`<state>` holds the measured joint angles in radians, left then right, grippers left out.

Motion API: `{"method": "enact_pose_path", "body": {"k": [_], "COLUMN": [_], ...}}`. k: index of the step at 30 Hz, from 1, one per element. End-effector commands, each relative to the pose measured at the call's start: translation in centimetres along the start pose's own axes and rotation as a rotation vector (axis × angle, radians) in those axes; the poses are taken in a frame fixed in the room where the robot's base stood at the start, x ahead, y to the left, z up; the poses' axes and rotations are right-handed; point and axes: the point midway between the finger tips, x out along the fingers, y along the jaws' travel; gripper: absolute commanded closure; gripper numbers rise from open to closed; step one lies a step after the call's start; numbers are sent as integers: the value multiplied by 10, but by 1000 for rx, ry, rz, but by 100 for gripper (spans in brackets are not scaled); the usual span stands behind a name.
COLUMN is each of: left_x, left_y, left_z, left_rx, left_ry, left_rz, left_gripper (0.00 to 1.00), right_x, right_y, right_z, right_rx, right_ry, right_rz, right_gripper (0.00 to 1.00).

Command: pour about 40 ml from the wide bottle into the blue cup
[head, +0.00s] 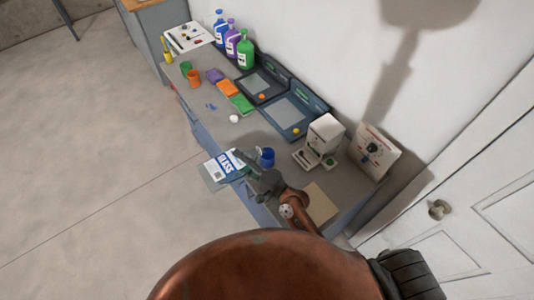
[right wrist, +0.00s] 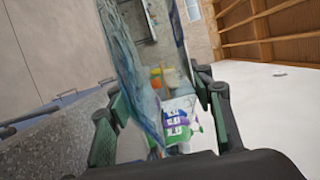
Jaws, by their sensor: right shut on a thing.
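The wide bottle (head: 222,166) is clear, with a blue and white label. My right gripper (head: 254,172) is shut on it and holds it over the table's front edge; it looks tilted, by how much I cannot tell. In the right wrist view the bottle (right wrist: 140,70) fills the space between the two fingers (right wrist: 165,105). The blue cup (head: 267,157) stands on the table just behind and right of the gripper, apart from the bottle. Its inside is mostly hidden. My left gripper is not in view.
A small white round thing (head: 234,118) lies on the table (head: 225,133). Two dark trays (head: 290,116) stand along the wall. A white machine (head: 319,140) and a dial box (head: 373,152) stand to the right. Blue, purple and green bottles (head: 245,52) stand far back.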

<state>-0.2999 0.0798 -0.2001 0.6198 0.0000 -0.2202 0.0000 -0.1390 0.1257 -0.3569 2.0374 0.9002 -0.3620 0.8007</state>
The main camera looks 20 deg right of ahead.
Motion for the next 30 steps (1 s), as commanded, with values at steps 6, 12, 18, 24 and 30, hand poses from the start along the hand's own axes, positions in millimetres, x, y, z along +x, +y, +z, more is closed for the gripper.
{"method": "enact_pose_path", "body": {"k": [6, 12, 18, 24, 30], "left_x": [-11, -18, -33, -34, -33], "left_y": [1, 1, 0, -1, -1], "left_z": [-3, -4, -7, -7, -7], "left_rx": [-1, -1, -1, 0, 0], "left_ry": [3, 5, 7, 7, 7], "left_rz": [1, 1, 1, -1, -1], "left_gripper": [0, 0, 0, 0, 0], "right_x": [0, 0, -1, -1, -1], "right_y": [4, 4, 0, 3, 3], "right_z": [0, -1, -3, -3, -3], "right_rx": [-338, -374, -457, -476, -475], "right_ry": [-6, -9, -11, -13, -12], "right_rz": [105, 117, 140, 147, 146], "right_gripper": [100, 100, 100, 100, 100]}}
